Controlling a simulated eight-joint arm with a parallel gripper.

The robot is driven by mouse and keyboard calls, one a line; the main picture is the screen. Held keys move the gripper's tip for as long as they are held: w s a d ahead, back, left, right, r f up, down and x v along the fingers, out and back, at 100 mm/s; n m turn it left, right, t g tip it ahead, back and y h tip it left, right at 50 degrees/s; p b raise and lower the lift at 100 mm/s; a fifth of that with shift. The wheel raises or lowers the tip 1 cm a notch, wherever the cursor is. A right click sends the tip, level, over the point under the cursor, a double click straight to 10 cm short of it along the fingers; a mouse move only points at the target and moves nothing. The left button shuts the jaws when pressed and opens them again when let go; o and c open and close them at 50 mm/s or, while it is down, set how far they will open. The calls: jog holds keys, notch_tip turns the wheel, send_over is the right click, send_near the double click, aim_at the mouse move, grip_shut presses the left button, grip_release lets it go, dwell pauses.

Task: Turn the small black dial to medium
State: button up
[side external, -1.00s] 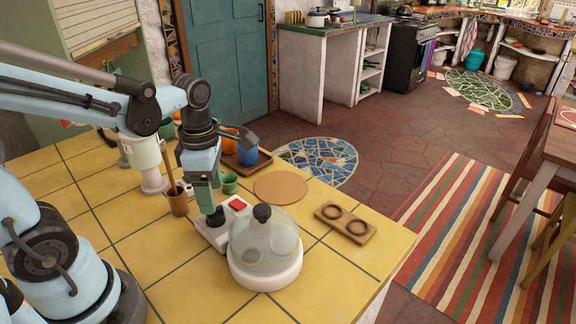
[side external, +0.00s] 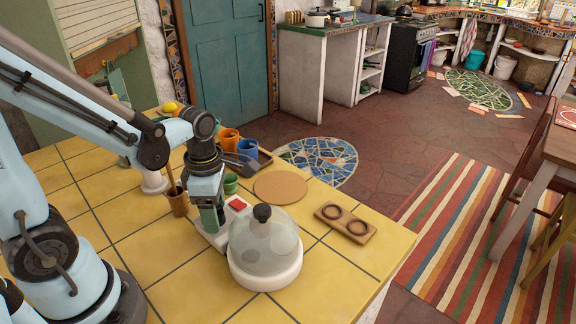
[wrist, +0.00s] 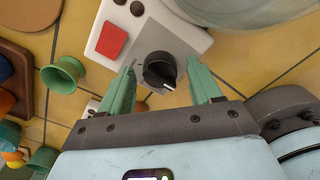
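The small black dial (wrist: 160,72) sits on a white control box (wrist: 188,42) in the wrist view, its white pointer mark toward the lower right. A red button (wrist: 111,41) is beside it; it also shows in the side view (side external: 236,204). My gripper (wrist: 163,78) is open, with one green finger on each side of the dial and visible gaps between. In the side view my gripper (side external: 211,222) points down over the white box (side external: 216,243) and hides the dial. I cannot tell whether the fingertips touch the box.
A clear dome with a black knob (side external: 263,213) on a white base (side external: 264,276) stands close on the right. A brown cup (side external: 178,203) and a green cup (side external: 231,184) are close behind. A cork mat (side external: 280,188) and a two-ring wooden board (side external: 345,223) lie beyond. The front tiles are clear.

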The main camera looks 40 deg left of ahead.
jog(key=c, duration=0.9)
jog(key=shift+m, duration=0.3)
jog(key=m, duration=0.4)
jog(key=shift+m, duration=0.3)
jog(key=m, duration=0.4)
jog(key=shift+m, duration=0.3)
jog(key=m, duration=0.5)
jog(key=shift+m, duration=2.4)
